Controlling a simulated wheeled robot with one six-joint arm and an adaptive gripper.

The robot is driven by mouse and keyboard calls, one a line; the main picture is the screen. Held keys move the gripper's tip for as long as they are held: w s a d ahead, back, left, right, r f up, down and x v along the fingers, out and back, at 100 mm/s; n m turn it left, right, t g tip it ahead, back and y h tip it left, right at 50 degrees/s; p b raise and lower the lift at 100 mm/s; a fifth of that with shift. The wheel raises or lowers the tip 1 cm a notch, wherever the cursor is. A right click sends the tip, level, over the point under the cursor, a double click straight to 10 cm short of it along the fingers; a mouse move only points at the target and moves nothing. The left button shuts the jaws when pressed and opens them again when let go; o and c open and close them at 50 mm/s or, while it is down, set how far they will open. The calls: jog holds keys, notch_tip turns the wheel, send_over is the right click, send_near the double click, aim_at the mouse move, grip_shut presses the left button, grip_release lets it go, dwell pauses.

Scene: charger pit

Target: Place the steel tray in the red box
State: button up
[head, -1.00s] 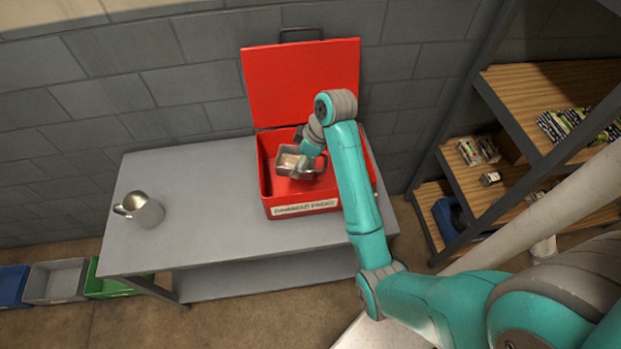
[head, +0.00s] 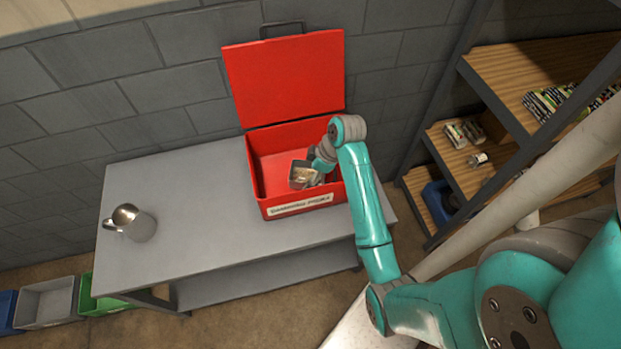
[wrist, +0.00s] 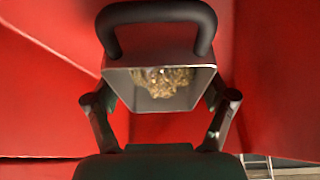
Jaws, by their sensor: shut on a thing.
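The red box (head: 262,165) stands on the grey table with its lid raised against the wall. The small steel tray (head: 301,174) is in the box's opening, toward its right side. In the wrist view the tray (wrist: 165,60) has a dark handle and holds brownish-gold contents. My gripper (wrist: 160,110) is shut on the tray, with a finger on each side of it. In the head view my gripper (head: 318,172) is partly hidden by my arm. I cannot tell whether the tray touches the box floor.
A metal jug (head: 133,223) stands on the left of the grey table (head: 180,200). A wooden shelf unit (head: 520,80) with several small items is at the right. Blue, grey and green bins (head: 47,302) sit on the floor at left. The table's middle is clear.

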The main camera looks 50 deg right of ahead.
jog(key=shift+f, duration=1.55)
jog(key=shift+f, duration=0.1)
jog(key=o, duration=1.1)
